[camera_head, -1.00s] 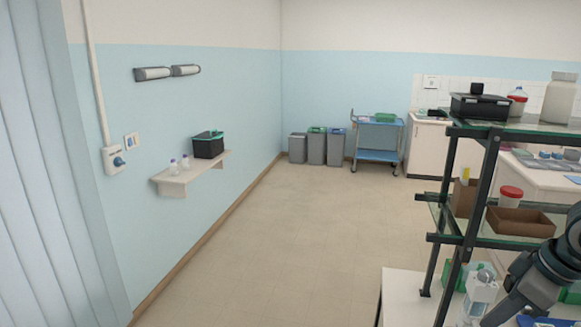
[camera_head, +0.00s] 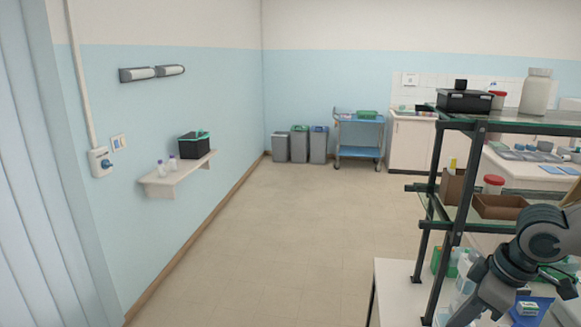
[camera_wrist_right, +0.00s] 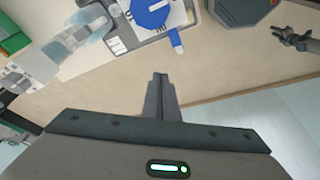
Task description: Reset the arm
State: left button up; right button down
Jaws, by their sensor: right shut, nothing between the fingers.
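My right arm (camera_head: 540,240) comes in at the lower right of the head view, in front of a shelf rack. Its gripper is not clearly visible there. In the right wrist view my right gripper (camera_wrist_right: 160,80) is shut, with its two dark fingers together and nothing between them. It is over the pale bench top (camera_wrist_right: 215,75), just below a grey device with a blue disc (camera_wrist_right: 150,12), and apart from it. My left gripper does not show in the head view.
The rack (camera_head: 465,185) with glass shelves stands close beside my right arm. A clear bottle (camera_wrist_right: 92,25) lies left of the device. Open floor (camera_head: 270,240) fills the middle.

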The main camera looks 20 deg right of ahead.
jog(key=s+a+f+n+t+y, duration=0.2)
jog(key=a+f, duration=2.4)
jog(key=s+f+m+g+h, duration=0.25)
jog(key=s+f+m, duration=0.3)
jog(key=s, duration=0.45)
notch_tip(320, 180, down, 36)
jog(key=s+f+b, duration=0.1)
jog(key=b, duration=0.7)
jog(key=s+d+f+g+b, duration=0.1)
jog(key=s+f+b, duration=0.3)
jog(key=s+f, duration=0.5)
jog(key=s+d+f+h+b, duration=0.1)
jog(key=s+d+f+b, duration=0.1)
jog(key=s+f, duration=0.7)
notch_tip(320, 180, down, 7)
jog(key=shift+d+r+n+g+b, duration=0.2)
jog(key=shift+n+g+b, duration=0.15)
jog(key=shift+b, duration=0.5)
